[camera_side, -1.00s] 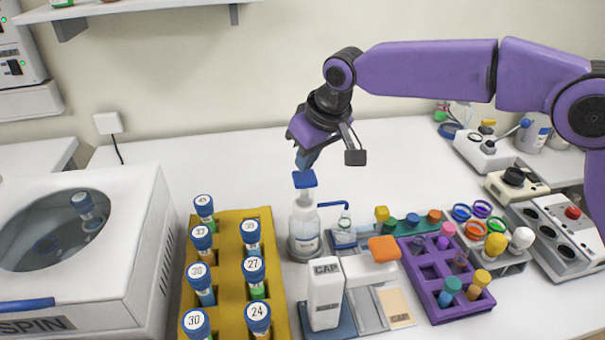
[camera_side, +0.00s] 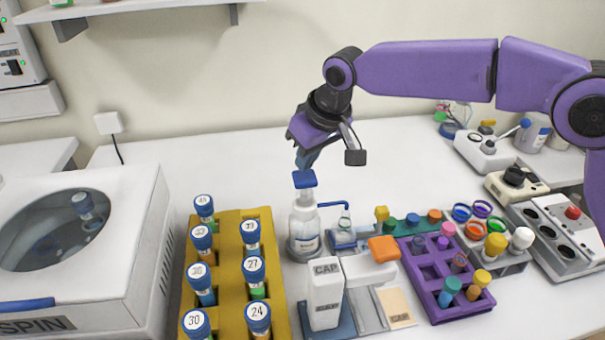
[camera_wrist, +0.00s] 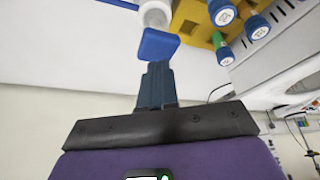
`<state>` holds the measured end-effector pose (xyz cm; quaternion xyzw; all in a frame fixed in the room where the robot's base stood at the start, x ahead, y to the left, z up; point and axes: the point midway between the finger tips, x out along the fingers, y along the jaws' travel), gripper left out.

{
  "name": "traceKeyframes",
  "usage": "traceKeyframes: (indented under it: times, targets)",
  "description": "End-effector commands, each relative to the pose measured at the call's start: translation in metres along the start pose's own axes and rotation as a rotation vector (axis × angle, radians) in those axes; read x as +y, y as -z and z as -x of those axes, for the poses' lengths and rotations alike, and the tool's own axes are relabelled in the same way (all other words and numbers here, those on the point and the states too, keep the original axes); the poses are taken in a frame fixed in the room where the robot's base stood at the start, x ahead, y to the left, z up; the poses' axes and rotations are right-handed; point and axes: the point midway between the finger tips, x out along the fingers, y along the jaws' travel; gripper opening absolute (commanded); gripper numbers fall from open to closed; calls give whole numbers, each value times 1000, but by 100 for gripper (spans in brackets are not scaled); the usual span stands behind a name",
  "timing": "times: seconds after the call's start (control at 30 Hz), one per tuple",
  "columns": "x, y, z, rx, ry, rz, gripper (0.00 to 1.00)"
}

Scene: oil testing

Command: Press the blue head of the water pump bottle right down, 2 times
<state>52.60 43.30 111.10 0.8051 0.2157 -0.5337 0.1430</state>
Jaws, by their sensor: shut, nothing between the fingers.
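The water pump bottle (camera_side: 304,228) is white and clear and stands upright on the table, with its blue head (camera_side: 304,179) on top, raised above the bottle's neck. A blue spout tube reaches right from it over a small clear vessel (camera_side: 344,229). My gripper (camera_side: 304,163) is shut and empty, pointing down with its fingertips just above the blue head. In the wrist view the blue head (camera_wrist: 158,44) lies right at the ends of the shut fingers (camera_wrist: 156,72). I cannot tell whether they touch.
A yellow rack (camera_side: 228,240) of blue-capped tubes stands left of the bottle. A capping device (camera_side: 326,293) with an orange part stands in front. A purple rack (camera_side: 430,285) lies to the right, a centrifuge (camera_side: 90,250) far left. The table behind the bottle is clear.

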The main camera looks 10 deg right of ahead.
Motion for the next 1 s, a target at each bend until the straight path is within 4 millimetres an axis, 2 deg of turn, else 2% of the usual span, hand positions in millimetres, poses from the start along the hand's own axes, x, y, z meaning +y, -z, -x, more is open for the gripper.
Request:
traceKeyframes:
  times: [0.57,1.0]
  targets:
    - [0,0,-1,0,0,0,0]
    - [0,-6,-14,-1,0,0,0]
